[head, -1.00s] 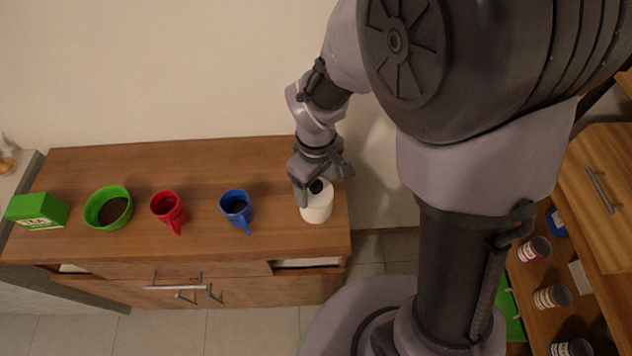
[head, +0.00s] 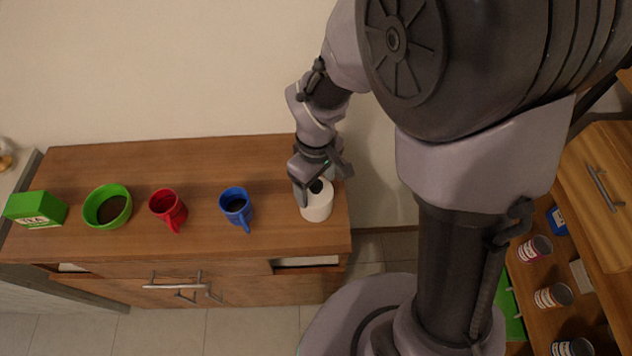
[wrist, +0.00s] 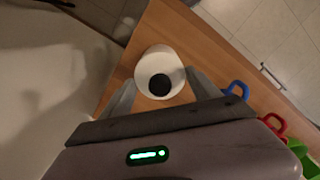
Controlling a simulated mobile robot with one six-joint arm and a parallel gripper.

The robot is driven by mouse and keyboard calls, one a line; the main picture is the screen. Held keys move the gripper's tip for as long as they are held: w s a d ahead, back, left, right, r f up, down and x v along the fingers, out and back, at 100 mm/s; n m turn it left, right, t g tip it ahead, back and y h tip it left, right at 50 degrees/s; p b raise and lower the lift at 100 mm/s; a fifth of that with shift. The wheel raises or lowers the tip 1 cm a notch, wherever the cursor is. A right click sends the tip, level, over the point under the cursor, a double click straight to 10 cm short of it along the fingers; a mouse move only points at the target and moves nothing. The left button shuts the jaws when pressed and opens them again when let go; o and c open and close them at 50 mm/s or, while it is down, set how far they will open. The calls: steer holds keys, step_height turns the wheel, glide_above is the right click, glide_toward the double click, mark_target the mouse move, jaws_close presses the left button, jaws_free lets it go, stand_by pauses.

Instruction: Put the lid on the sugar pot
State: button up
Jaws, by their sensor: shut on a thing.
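The white sugar pot (head: 317,208) stands upright at the right end of the wooden cabinet top. A white lid with a round black knob (head: 316,187) shows at its top, and it also shows in the wrist view (wrist: 145,69). My gripper (head: 322,187) points down over the pot. In the wrist view my gripper (wrist: 160,78) has one finger on each side of the white rim, shut on the lid. I cannot make out a seam between lid and pot, so I cannot tell how the lid is seated.
A blue mug (head: 236,203), a red mug (head: 167,208), a green bowl (head: 107,207) and a green tea box (head: 37,209) stand in a row to the left. The wall is close behind. Several tins (head: 552,296) stand on a shelf at the right.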

mark_target(316, 183)
steer(key=o, duration=1.4)
steer(key=shift+o, duration=0.2)
steer(key=shift+r, duration=0.1)
step_height(316, 183, up, 17)
steer(key=p, duration=0.6)
steer(key=shift+r+p, duration=0.15)
steer(key=shift+p, duration=0.15)
steer(key=s+d+m+t+y+b, duration=0.2)
steer(key=s+d+m+t+b, duration=0.3)
steer(key=s+m+b, duration=0.4)
steer(key=s+d+m, duration=0.1)
steer(key=s+m, duration=0.1)
steer(key=m, duration=0.2)
steer(key=shift+s+d+t+b, duration=0.15)
steer(key=shift+d+t+b, duration=0.15)
steer(key=shift+d+t, duration=0.1)
